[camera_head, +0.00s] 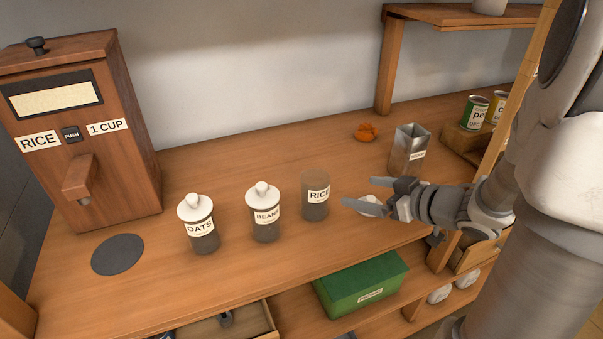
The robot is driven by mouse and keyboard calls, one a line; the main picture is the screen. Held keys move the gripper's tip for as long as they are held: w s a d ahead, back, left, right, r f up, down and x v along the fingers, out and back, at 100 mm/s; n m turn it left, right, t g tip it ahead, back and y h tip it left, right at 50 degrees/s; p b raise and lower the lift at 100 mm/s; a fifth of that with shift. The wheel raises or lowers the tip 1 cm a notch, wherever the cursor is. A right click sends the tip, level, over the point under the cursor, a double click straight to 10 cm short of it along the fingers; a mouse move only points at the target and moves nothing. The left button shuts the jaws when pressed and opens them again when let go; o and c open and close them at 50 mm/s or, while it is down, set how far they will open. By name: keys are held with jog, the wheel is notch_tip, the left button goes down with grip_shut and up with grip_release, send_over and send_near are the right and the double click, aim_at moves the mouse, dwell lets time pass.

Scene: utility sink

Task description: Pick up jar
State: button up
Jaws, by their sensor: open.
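Three labelled jars stand upright in a row on the wooden counter. The oats jar (201,238) and the beans jar (265,222) have white knobbed lids. The rice jar (315,207), at the right of the row, is brownish and shows no white lid. My gripper (357,191) is open, just right of the rice jar, with its fingers pointing left towards it. A gap shows between the fingertips and the jar. A white rounded object (370,208), possibly a lid, is partly hidden by the fingers; I cannot tell whether they touch it.
A wooden rice dispenser (85,140) stands at the left, with a dark round mat (118,255) before it. A metal container (409,150), an orange object (366,131) and cans (474,112) are behind my gripper. A green box (362,283) sits below the counter. The counter behind the jars is clear.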

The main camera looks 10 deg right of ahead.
aim_at(326, 187)
jog(key=shift+y, duration=0.5)
jog(key=x, duration=0.4)
jog(key=b+x, duration=0.1)
jog(key=x, duration=0.3)
jog(key=a+b+x, duration=0.1)
jog(key=x, duration=0.3)
jog(key=shift+s+a, duration=0.1)
jog(key=shift+s, duration=0.2)
jog(key=b+x, duration=0.1)
jog(key=x, duration=0.4)
jog(key=shift+s+a+f+b, duration=0.1)
jog(key=shift+a+f+b, duration=0.05)
jog(key=shift+f+b, duration=0.15)
jog(key=shift+r, duration=0.1)
jog(key=c, duration=1.4)
jog(key=shift+c, duration=0.6)
jog(key=shift+r, duration=0.15)
